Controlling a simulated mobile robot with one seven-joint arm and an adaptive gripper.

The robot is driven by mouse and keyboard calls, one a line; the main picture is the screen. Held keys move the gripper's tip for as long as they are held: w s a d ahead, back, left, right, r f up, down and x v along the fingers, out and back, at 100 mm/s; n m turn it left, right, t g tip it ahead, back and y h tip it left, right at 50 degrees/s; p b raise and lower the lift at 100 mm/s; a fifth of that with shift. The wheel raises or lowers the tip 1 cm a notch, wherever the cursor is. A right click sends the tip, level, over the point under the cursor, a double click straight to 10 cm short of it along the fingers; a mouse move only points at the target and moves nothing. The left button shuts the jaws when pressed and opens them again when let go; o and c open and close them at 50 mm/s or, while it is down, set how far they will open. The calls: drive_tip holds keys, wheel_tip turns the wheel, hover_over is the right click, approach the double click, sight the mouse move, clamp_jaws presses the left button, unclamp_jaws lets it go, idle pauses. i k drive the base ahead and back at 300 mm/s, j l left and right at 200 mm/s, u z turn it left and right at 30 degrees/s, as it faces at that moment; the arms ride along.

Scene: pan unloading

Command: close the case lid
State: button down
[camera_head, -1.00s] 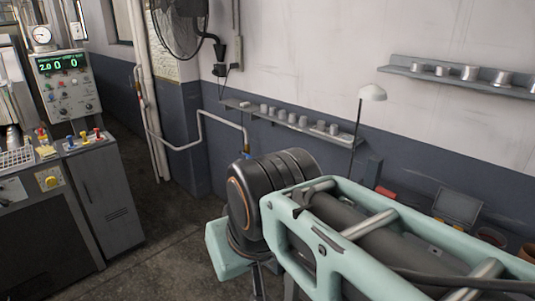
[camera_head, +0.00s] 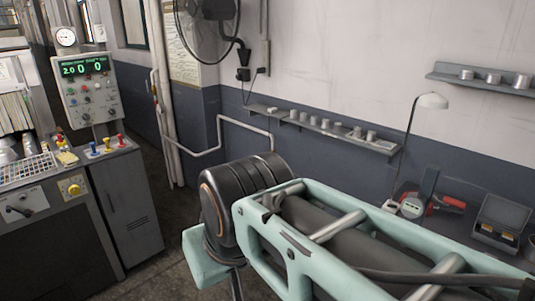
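A small grey case (camera_head: 500,222) stands on the bench at the right edge of the view. Its lid is raised, and small yellow items show inside its base. My arm, with pale green shells and a dark joint, fills the lower middle, left of the case and nearer to me. It hides the front of the bench. My gripper cannot be made out; only the arm's links show, and its end is hidden or out of the picture.
A red-handled tool (camera_head: 447,203) lies left of the case. Wall shelves (camera_head: 325,130) hold small metal pieces. A control cabinet (camera_head: 90,90) stands at left, with floor between it and my arm.

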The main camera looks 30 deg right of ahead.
sight(513, 216)
drive_tip(key=i+j+z, duration=0.2)
drive_tip(key=i, duration=0.25)
drive_tip(key=i+j+z, duration=0.25)
drive_tip(key=i, duration=0.25)
drive_tip(key=i+z, duration=0.2)
drive_tip(key=z, duration=0.15)
drive_tip(key=i+z, duration=0.45)
drive_tip(key=z, duration=0.3)
drive_tip(key=i+z, duration=0.15)
drive_tip(key=z, duration=0.3)
drive_tip(key=i+j+z, duration=0.1)
drive_tip(key=z, duration=0.35)
drive_tip(key=i+j+z, duration=0.15)
drive_tip(key=z, duration=0.3)
drive_tip(key=i+j+z, duration=0.15)
drive_tip(key=z, duration=0.3)
drive_tip(key=i+j+z, duration=0.1)
drive_tip(key=j+z, duration=0.15)
drive_tip(key=z, duration=0.2)
drive_tip(key=i+j+z, duration=0.15)
drive_tip(key=z, duration=0.25)
drive_tip(key=i+j+z, duration=0.15)
drive_tip(key=j+z, duration=0.35)
drive_tip(key=j, duration=0.25)
drive_tip(key=i+z, duration=0.2)
drive_tip(key=k+j, duration=0.05)
